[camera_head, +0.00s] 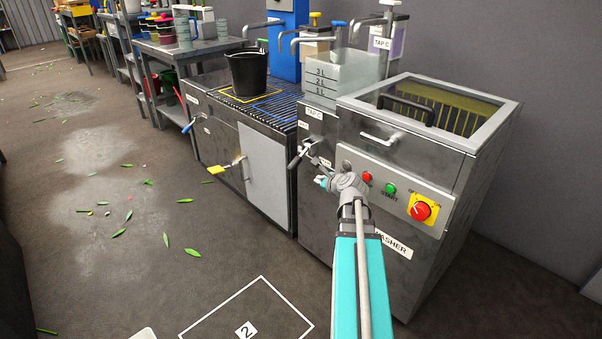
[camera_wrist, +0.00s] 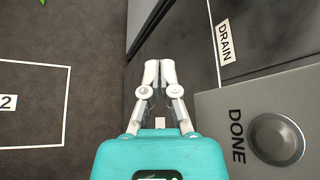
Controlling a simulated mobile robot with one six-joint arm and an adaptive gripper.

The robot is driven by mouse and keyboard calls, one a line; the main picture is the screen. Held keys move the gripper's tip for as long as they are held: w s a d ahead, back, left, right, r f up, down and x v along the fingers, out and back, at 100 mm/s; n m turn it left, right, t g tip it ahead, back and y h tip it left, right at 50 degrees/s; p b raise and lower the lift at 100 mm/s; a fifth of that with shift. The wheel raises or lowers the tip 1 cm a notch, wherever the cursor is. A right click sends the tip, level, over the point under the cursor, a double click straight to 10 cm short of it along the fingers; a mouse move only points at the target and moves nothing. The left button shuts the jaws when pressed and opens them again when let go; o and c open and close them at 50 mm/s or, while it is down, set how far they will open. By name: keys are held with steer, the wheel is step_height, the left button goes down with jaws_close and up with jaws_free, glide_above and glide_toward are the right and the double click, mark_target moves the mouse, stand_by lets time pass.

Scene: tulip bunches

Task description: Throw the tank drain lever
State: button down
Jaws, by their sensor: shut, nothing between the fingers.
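A lever with a dark grip (camera_head: 294,162) sticks out from the left part of the washer's steel front, pointing down and to the left. It appears to be the drain lever, though its label is too small to read in the head view. The wrist view shows a DRAIN label (camera_wrist: 226,42) on the panel, right of my fingers, but no lever. My gripper (camera_head: 318,162) is close to the lever in the head view, partly hidden by my wrist; contact cannot be told. In the wrist view my gripper (camera_wrist: 160,64) is shut with its fingertips together, empty.
The DONE button (camera_wrist: 277,138) is right of my gripper. A red START-side button (camera_head: 367,177), green button (camera_head: 390,188) and red knob on yellow (camera_head: 422,209) sit on the washer front. A black bucket (camera_head: 248,75) stands on the grate.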

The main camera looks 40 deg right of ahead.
mark_target(299, 158)
steer(key=b+x, duration=0.5)
steer(key=x, duration=0.6)
steer(key=shift+s+a+r+p, duration=0.1)
steer(key=shift+a+r+p, duration=0.3)
steer(key=shift+r+p, duration=0.25)
steer(key=shift+s+a+r+p, duration=0.1)
steer(key=shift+a+r+p, duration=0.25)
steer(key=shift+r+p, duration=0.35)
steer(key=shift+s+a+r+p, duration=0.1)
steer(key=shift+a+r+p, duration=0.3)
steer(key=shift+r+p, duration=0.25)
steer(key=shift+d, duration=0.15)
steer(key=shift+r, duration=0.1)
steer(key=shift+a+p, duration=0.3)
steer(key=shift+p, duration=0.05)
